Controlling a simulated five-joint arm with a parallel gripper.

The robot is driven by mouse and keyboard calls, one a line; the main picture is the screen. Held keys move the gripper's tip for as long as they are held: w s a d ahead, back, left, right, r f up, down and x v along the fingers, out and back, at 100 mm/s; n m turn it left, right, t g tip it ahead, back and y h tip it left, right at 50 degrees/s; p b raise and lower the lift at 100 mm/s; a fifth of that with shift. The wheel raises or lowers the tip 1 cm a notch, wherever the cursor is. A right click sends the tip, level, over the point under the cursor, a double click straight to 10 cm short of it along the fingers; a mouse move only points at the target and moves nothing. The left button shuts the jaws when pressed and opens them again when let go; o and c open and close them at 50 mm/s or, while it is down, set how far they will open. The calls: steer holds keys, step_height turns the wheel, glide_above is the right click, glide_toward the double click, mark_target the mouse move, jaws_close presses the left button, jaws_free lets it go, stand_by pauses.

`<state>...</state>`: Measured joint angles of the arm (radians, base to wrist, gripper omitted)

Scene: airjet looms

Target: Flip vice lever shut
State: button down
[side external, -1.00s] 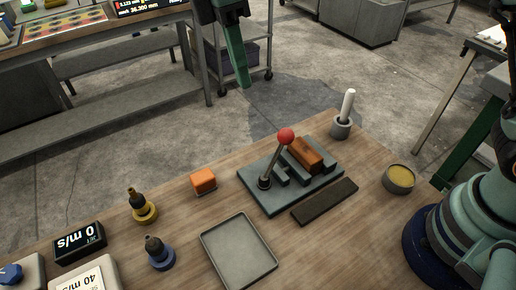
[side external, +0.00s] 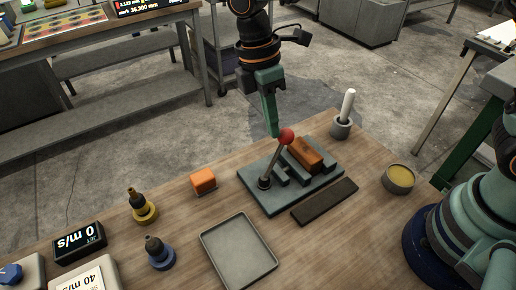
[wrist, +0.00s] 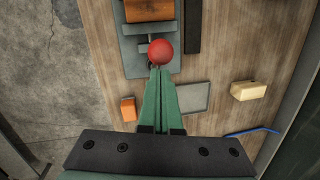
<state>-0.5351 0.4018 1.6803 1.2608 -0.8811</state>
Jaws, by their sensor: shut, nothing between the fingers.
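The vice (side external: 300,188) is a grey-green base plate with raised jaws on the wooden table. A brown-orange block (side external: 305,154) lies between its jaws; it also shows in the wrist view (wrist: 149,10). The vice lever (side external: 275,163) stands up from its pivot, leaning right, topped by a red ball (side external: 286,136). My gripper (side external: 273,132) points down with its green fingers shut and empty, just left of the ball in the side view. In the wrist view the ball (wrist: 160,51) is just beyond the fingertips (wrist: 159,70); I cannot tell whether they touch.
An orange block (side external: 203,181) and a grey tray (side external: 238,252) lie left of and in front of the vice. A dark bar (side external: 324,201) lies along its front. A white-handled tool in a holder (side external: 341,127) and a round tin (side external: 398,179) stand to the right.

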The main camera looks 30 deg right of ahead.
stand_by(0.3)
steer(key=shift+d+f+t, duration=0.25)
steer(key=shift+d+t, duration=0.05)
steer(key=shift+d, duration=0.8)
steer(key=w+a+r, duration=0.2)
steer(key=a+r, duration=0.1)
steer(key=r, duration=1)
steer(key=s+d+f+m+t, duration=0.1)
steer(key=s+d+m+t, duration=0.1)
steer(key=d+m, duration=0.3)
steer(key=s+d+f+m+t, duration=0.1)
steer(key=s+d+m+t, duration=0.1)
steer(key=d+m, duration=0.3)
steer(key=s+d+f+m+t+y, duration=0.1)
steer(key=s+d+m+t, duration=0.2)
steer(key=d+m, duration=0.3)
steer(key=d, duration=0.5)
steer(key=shift+s, duration=0.25)
